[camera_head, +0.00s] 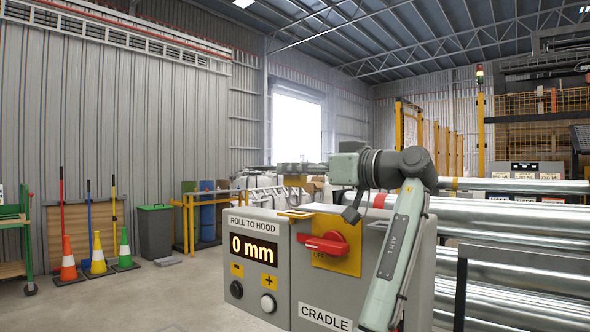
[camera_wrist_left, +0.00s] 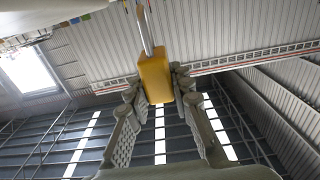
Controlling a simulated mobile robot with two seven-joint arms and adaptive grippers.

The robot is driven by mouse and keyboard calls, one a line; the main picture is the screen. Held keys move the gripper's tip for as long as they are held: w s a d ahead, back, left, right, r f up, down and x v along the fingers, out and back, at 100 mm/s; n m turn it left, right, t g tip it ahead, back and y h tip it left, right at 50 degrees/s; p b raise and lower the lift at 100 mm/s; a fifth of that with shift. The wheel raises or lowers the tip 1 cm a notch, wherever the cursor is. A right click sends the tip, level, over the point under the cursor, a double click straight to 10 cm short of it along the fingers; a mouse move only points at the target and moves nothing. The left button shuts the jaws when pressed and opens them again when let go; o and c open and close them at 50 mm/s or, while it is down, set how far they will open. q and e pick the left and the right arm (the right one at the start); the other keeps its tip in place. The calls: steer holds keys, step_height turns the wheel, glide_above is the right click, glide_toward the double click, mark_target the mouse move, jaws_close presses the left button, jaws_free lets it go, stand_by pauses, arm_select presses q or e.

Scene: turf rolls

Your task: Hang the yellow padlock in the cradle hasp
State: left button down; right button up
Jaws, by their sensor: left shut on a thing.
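The yellow padlock (camera_wrist_left: 155,78) is between the two fingers of my left gripper (camera_wrist_left: 156,88) in the left wrist view, its metal shackle pointing away from the palm. In the head view my left gripper (camera_head: 292,169) is shut on the padlock (camera_head: 295,181) above and behind the top of the grey cradle box (camera_head: 262,256), apart from it. The box carries a red rotary handle (camera_head: 323,243) on a yellow plate (camera_head: 344,262). I cannot clearly make out the hasp. My right gripper is not in view.
A small yellow frame (camera_head: 295,213) lies on the box's top edge. Shiny metal rollers (camera_head: 510,213) extend to the right. Cones (camera_head: 98,253), a grey bin (camera_head: 155,231) and yellow rails (camera_head: 190,222) stand at the left, with open floor before them.

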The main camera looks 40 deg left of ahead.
mark_target(294, 187)
arm_select(q)
steer(key=shift+f+b, duration=0.75)
steer(key=shift+f, duration=0.3)
steer(key=shift+s+f+b, duration=0.1)
steer(key=shift+f+b, duration=0.45)
steer(key=shift+f, duration=0.15)
steer(key=shift+f, duration=0.25)
steer(key=shift+r, duration=0.15)
steer(key=shift+r, duration=0.4)
steer(key=shift+w+a+r+p, duration=0.1)
steer(key=shift+w+r+p, duration=0.1)
steer(key=shift+r+p, duration=0.6)
steer(key=shift+s, duration=0.1)
